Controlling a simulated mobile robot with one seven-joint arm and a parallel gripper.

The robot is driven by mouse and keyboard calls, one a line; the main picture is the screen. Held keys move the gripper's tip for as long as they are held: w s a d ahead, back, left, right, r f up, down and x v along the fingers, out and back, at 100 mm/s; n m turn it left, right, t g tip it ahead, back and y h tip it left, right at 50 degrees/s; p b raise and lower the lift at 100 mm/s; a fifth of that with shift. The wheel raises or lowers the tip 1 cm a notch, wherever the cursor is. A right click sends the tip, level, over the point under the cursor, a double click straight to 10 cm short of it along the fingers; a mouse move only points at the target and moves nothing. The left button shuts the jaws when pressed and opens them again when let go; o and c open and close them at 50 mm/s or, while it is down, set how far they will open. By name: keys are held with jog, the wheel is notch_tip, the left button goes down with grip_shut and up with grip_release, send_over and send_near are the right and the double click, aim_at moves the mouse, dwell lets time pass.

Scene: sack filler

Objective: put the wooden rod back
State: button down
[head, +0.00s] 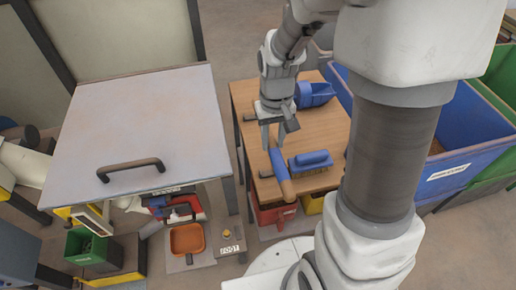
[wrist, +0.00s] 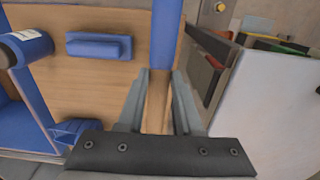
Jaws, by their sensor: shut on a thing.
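The wooden rod (head: 279,168) has a blue section and bare wood at its near end in the head view. My gripper (head: 272,134) is over the wooden table (head: 256,104) and shut on the rod. In the wrist view, my gripper (wrist: 158,105) has the bare wood of the rod (wrist: 157,92) between its fingers, and the blue section runs up out of the picture. Whether the rod touches the tabletop cannot be told.
A brush with a blue handle (head: 310,160) lies just right of the rod. A blue scoop (head: 314,94) lies farther back. Blue (head: 468,148) and green (head: 496,78) bins stand right of the table. A pale panel with a dark handle (head: 131,169) is on the left.

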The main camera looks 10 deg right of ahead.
jog(key=shift+w+a+f, duration=0.15)
jog(key=shift+w+f, duration=2.55)
jog(key=shift+w, duration=0.2)
jog(key=shift+w+a+f, duration=0.15)
jog(key=shift+w+f, duration=2.55)
jog(key=shift+w, duration=0.2)
jog(key=shift+b, duration=0.3)
jog(key=shift+f+b, duration=0.5)
jog(key=shift+f, duration=0.1)
jog(key=c, duration=0.6)
grip_release()
